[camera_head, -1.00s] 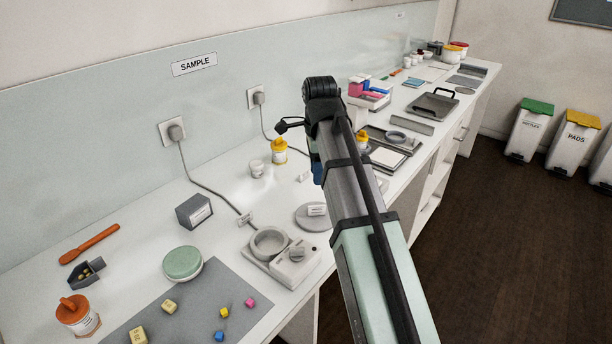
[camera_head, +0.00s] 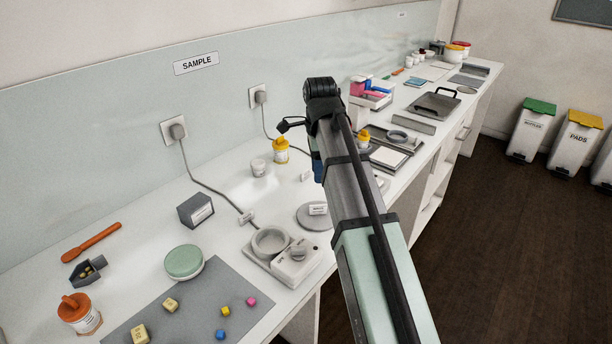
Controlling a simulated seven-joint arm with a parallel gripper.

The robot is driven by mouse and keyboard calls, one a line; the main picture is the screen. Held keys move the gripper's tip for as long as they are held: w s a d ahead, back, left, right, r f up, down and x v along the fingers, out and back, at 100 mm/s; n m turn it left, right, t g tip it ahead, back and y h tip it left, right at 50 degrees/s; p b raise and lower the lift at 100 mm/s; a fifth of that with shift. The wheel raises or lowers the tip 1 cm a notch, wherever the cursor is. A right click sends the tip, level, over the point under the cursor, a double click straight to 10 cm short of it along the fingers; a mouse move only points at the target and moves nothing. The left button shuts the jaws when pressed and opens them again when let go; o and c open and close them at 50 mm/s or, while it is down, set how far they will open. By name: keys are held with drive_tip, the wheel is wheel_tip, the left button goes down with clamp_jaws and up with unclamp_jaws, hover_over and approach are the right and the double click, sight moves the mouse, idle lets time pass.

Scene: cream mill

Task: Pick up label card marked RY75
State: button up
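Several small white cards stand on the bench: one on the round grey disc (camera_head: 318,209), one behind it near the arm (camera_head: 306,176), and one by the cable (camera_head: 246,217). Their print is too small to read, so I cannot tell which is marked RY75. My arm reaches up across the middle of the view, over the bench. My gripper is hidden behind the arm; its fingers do not show, nor whether it holds anything.
A grey device with a round ring (camera_head: 270,242) stands at the bench's front edge. A yellow-capped jar (camera_head: 281,151), a white cup (camera_head: 258,168) and a grey box (camera_head: 196,211) stand behind. A grey mat (camera_head: 190,305) with small cubes lies at front left. Bins stand right.

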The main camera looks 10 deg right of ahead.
drive_tip(key=w, duration=1)
drive_tip(key=n, duration=0.9)
hover_over(306, 171)
wheel_tip(306, 171, down, 6)
drive_tip(key=shift+s+d+r, duration=0.1)
drive_tip(key=shift+s, duration=0.05)
drive_tip(key=shift+w+f, duration=0.15)
drive_tip(key=shift+f, duration=1.5)
drive_tip(key=shift+w+f, duration=0.1)
drive_tip(key=shift+f, duration=1.55)
clamp_jaws()
